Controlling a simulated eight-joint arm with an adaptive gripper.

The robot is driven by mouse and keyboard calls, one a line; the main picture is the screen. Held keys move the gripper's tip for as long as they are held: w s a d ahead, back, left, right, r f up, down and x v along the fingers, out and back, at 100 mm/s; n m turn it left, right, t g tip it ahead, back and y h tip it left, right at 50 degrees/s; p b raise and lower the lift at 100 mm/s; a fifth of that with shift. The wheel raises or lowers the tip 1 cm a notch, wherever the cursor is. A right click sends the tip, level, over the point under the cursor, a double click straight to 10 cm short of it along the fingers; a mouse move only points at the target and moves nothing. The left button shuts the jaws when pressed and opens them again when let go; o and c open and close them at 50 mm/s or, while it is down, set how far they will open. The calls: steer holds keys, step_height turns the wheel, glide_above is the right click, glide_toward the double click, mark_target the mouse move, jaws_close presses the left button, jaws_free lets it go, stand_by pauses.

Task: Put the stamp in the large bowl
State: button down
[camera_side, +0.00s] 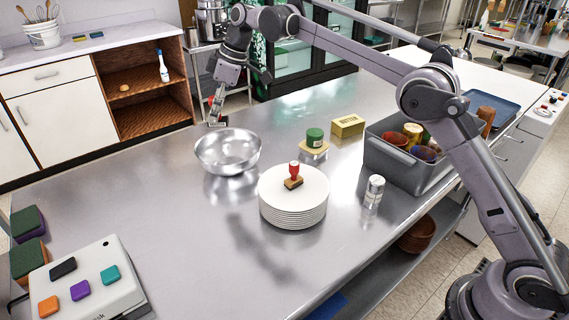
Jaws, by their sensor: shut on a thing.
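A stamp (294,171) with a red handle and brown base stands upright on a stack of white plates (293,212) in the middle of the counter. The large bowl (228,157), shiny metal, stands left of the plates and looks empty, though its near wall hides part of the inside. My gripper (215,112) is above the bowl's far left rim, pointing down. It is shut on a small, partly red thing (211,101), too small and covered to identify. My gripper is well apart from the stamp on the plates.
A white device (88,285) with coloured pads is at front left. The counter left of the bowl is clear.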

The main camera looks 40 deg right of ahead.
steer(key=w+d+m, duration=0.2)
steer(key=w+d, duration=0.1)
steer(key=d, duration=0.1)
steer(key=shift+t, duration=0.3)
steer(key=shift+w+a+f, duration=0.1)
steer(key=shift+a+f, duration=0.05)
steer(key=shift+f, duration=2.7)
steer(key=shift+w+a+f, duration=0.1)
steer(key=shift+a+f, duration=0.05)
steer(key=shift+f, duration=2.7)
steer(key=c, duration=1)
jaws_free()
steer(key=shift+o, duration=0.2)
step_height(320, 180, up, 7)
